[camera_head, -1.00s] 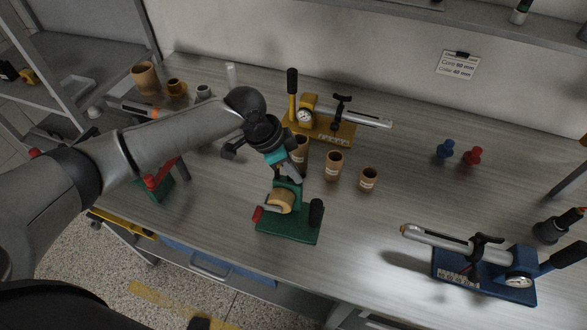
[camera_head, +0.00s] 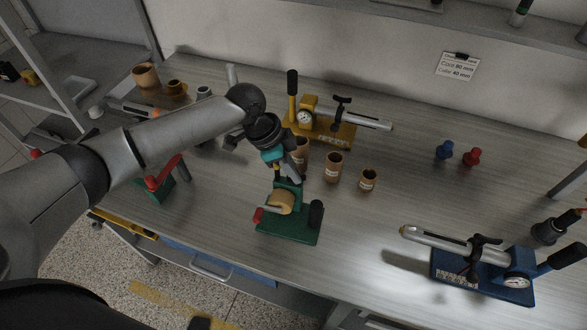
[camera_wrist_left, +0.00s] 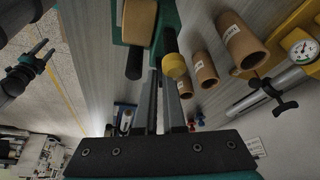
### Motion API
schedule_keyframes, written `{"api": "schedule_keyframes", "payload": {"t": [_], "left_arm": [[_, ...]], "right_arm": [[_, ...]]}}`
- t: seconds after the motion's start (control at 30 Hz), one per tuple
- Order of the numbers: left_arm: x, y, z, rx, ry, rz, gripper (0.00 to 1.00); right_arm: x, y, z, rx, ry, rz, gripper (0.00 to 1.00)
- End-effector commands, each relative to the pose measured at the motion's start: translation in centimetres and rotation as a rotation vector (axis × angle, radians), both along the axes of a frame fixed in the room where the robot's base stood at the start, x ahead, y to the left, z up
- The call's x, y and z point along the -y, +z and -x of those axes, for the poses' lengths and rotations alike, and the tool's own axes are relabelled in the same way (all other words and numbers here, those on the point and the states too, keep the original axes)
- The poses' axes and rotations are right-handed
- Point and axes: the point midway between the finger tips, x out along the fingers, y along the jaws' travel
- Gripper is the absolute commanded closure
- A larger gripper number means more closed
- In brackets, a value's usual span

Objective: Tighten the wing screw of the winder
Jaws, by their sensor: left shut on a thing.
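The winder has a green base (camera_head: 290,232), a tan roll (camera_head: 281,203), a red handle end (camera_head: 258,215) and a black knob (camera_head: 316,213). It stands at the middle front of the bench. My left gripper (camera_head: 288,182) is just above the rear of the winder. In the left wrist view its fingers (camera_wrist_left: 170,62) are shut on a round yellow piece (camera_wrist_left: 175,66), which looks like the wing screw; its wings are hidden. The green base (camera_wrist_left: 139,30) and tan roll (camera_wrist_left: 138,12) show beyond. My right gripper (camera_wrist_left: 40,55) is at the far left there, too small to judge.
Labelled cardboard tubes (camera_head: 334,166) stand close behind and right of the winder. A yellow gauge device (camera_head: 320,125) is behind them. A blue gauge device (camera_head: 485,275) is at the front right. Blue (camera_head: 444,151) and red (camera_head: 472,157) pieces stand right; bench between is clear.

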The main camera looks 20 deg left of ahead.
Motion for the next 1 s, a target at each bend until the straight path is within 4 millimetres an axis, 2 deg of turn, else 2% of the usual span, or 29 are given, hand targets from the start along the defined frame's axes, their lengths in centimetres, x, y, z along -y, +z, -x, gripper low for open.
{"api": "schedule_keyframes", "payload": {"t": [0.3, 0.67, 0.7, 0.93, 1.0], "left_arm": [[-0.02, 0.05, -0.18, 0.002, -0.174, 0.001, 1.0], [0.01, 0.08, -0.17, 0.003, -0.188, 0.002, 1.0], [0.02, 0.09, -0.17, 0.003, -0.188, 0.002, 0.9], [0.01, 0.06, -0.15, 0.002, -0.187, 0.002, 0.64], [0.01, 0.05, -0.14, 0.002, -0.187, 0.002, 0.62]], "right_arm": [[-0.02, -0.12, 0.0, 0.0, 0.0, 0.0, 0.5], [-0.04, -0.12, 0.01, 0.0, 0.001, -0.001, 0.5], [-0.05, -0.12, 0.01, 0.0, 0.001, -0.001, 0.5], [-0.06, -0.12, 0.0, 0.0, 0.001, -0.001, 0.5], [-0.06, -0.12, 0.01, 0.0, 0.001, -0.001, 0.5]]}}
